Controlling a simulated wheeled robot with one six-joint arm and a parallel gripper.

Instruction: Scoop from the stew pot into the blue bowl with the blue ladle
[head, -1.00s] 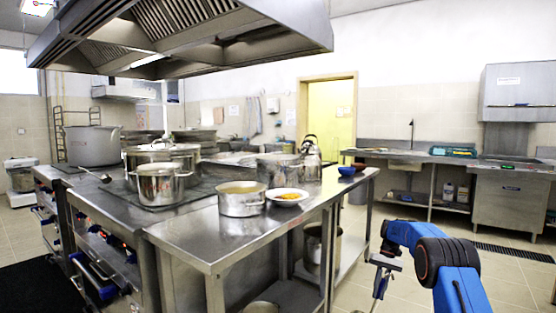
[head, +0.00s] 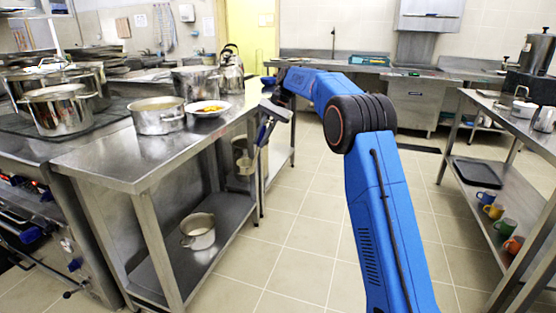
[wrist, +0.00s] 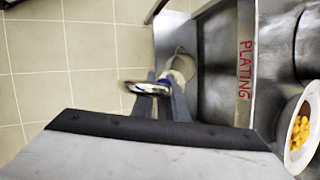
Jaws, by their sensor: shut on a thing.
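The stew pot (head: 158,116) is a steel pot with brownish-yellow contents, standing on the near steel table. My gripper (head: 268,118) is beside the table's right edge, over the aisle, right of the pot. It is shut on the blue ladle (head: 262,133), which hangs down at a tilt. In the wrist view my gripper's fingers (wrist: 160,106) close on it, and a shiny metal part of the ladle (wrist: 147,87) shows just beyond them.
A white plate of orange cubes (head: 208,108) lies right of the stew pot. A pot (head: 198,230) is on the lower shelf. A right-hand table (head: 520,120) holds mugs below. The tiled aisle between is clear.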

